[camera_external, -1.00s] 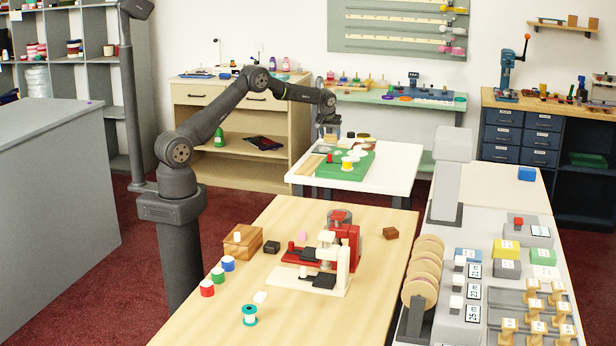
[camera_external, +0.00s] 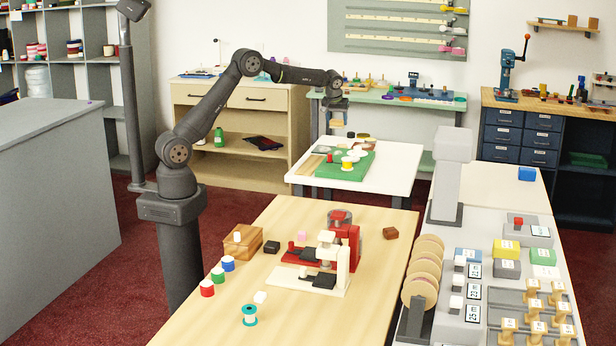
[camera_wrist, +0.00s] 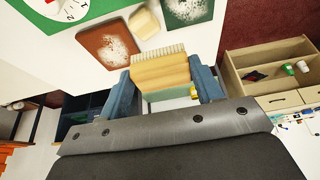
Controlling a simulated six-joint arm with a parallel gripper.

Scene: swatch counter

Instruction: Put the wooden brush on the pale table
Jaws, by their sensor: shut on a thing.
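My gripper (camera_external: 336,119) is raised over the back edge of the pale, white-topped table (camera_external: 396,178) in the external view. In the wrist view, the blue fingers of my gripper (camera_wrist: 163,76) are shut on the wooden brush (camera_wrist: 161,74). The brush has a light wood body and a row of cream bristles along its far edge. In the external view the brush is small and mostly hidden by the fingers. The pale table's white top (camera_wrist: 75,62) also shows in the wrist view.
The pale table carries a green mat (camera_external: 335,171) with spools and several swatches at its back and left. Its front right part is clear. A wooden cabinet (camera_external: 235,150) stands to its left. A light wood table (camera_external: 215,320) with small machines is in front.

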